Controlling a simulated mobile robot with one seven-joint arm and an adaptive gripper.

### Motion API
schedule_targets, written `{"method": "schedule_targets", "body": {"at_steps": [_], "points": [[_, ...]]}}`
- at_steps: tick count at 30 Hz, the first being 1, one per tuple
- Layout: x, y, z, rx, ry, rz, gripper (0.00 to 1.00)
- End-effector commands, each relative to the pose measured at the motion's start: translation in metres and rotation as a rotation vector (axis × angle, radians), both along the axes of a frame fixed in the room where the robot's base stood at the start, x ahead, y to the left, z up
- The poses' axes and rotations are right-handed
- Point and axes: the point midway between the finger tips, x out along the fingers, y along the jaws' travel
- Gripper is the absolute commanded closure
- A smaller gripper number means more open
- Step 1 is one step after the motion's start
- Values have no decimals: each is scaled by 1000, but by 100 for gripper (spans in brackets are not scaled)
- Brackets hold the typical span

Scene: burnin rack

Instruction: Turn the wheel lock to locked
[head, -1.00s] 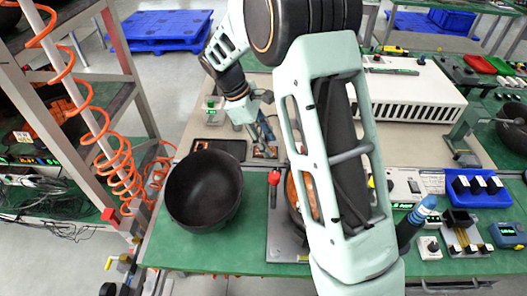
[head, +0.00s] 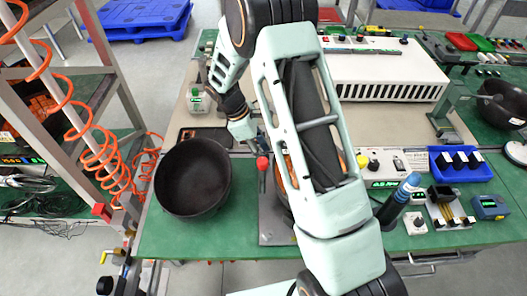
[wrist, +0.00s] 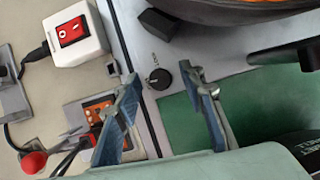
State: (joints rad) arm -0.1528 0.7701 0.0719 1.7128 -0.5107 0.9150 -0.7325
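No part is clearly marked as the wheel lock, so I cannot tell for sure which it is. A small black rotary knob (wrist: 160,79) with a tiny label beside it sits on a grey plate in the wrist view. My gripper (wrist: 164,84) is open, its two bluish fingers apart, with the knob showing in the gap between the tips. I see no contact. In the head view my gripper (head: 257,141) is partly hidden by my arm, close to the red-topped lever (head: 262,164) on the grey plate (head: 275,225). The knob is hidden there.
A large black bowl (head: 192,177) stands left of the plate. A white box with a red switch (wrist: 72,32) and an orange device (wrist: 97,108) lie near my gripper. A blue tray (head: 460,178) and small instruments fill the right. Green tabletop shows at the front.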

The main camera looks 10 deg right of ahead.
Motion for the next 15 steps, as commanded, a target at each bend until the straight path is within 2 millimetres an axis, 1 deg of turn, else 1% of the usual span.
{"method": "schedule_targets", "body": {"at_steps": [7, 15], "points": [[0, 0, -1, 0, 0, 0, 63], [0, 0, -1, 0, 0, 0, 92]]}}
